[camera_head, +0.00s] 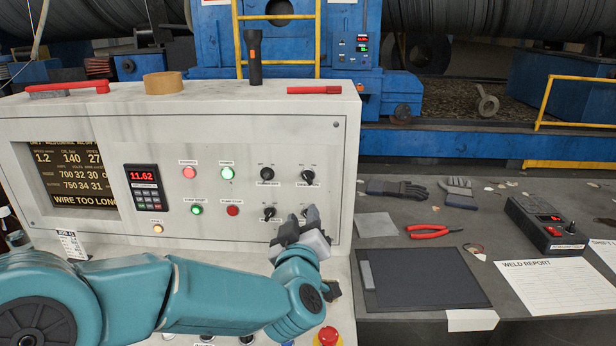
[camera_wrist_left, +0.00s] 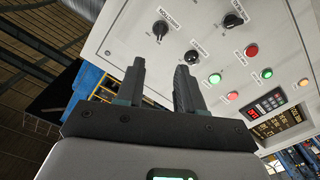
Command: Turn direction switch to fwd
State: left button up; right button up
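Two upper switches (camera_head: 267,174) (camera_head: 308,174) and a lower-left switch (camera_head: 269,212) show in the head view. My left gripper (camera_head: 303,218) is in front of the lower-right switch and largely hides it. In the left wrist view my left gripper (camera_wrist_left: 160,68) is open and empty, its fingers apart. A black switch (camera_wrist_left: 160,29) shows beyond the gap between the fingertips; no contact is visible. My right gripper is not in view.
Red and green buttons (camera_head: 227,173), a keypad (camera_head: 146,188) and a display (camera_head: 75,180) sit left of the switches. A red mushroom button (camera_head: 328,337) is below my wrist. The grey table (camera_head: 400,215) at right holds gloves, red pliers (camera_head: 434,232) and a black clipboard (camera_head: 425,278).

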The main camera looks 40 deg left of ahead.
pick_arm(q)
jog(key=p, duration=0.3)
send_near(307, 179)
jog(key=x, duration=0.8)
jog(key=shift+w, duration=0.1)
jog(key=shift+w+a, duration=0.2)
jog(key=shift+a, duration=0.2)
jog(key=shift+c, duration=1)
grip_shut()
